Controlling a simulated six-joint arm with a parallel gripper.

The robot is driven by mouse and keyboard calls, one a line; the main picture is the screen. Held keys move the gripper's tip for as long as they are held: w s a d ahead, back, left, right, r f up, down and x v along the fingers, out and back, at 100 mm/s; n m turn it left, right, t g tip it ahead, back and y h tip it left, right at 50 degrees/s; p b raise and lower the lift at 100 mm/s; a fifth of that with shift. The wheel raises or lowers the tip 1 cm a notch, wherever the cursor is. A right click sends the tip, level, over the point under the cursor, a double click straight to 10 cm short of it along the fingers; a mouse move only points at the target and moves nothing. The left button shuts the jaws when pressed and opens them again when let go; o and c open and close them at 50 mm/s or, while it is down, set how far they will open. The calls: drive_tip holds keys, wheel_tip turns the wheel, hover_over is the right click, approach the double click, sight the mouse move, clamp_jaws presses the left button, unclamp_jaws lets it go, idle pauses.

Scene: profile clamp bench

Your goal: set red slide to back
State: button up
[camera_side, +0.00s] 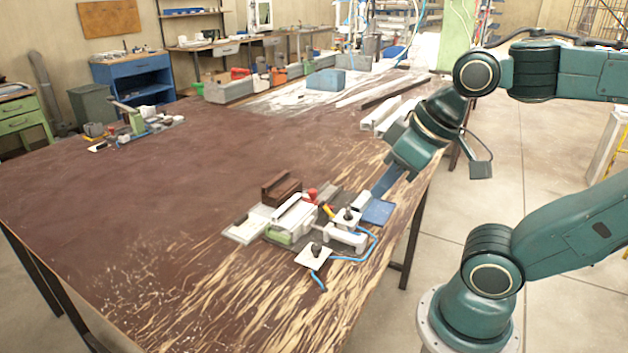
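A small red part (311,195), which looks like the red slide, sits in the clamp fixture on the near right part of the table. It is partly hidden by the parts around it, and its exact position along its travel is too small to tell. My gripper (383,187) comes down from the upper right, to the right of the red part and apart from it. Its blue end is seen edge-on beside the fixture, so its opening does not show. A white profile (292,212) lies on the fixture in front of the red part.
The fixture also has a brown block (281,188), a yellow-orange handle (327,210), white clamp parts (345,236), a blue plate (378,212) and a blue hose (352,259). White bars (385,115) lie behind my gripper.

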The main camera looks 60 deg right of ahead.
drive_tip(key=o, duration=0.5)
drive_tip(key=shift+w+r, duration=0.1)
drive_tip(key=shift+w, duration=0.05)
drive_tip(key=m+g, duration=0.6)
drive_tip(key=m, duration=0.3)
hover_over(313, 191)
wheel_tip(313, 191, down, 8)
wheel_tip(313, 191, down, 14)
drive_tip(key=shift+r, duration=0.2)
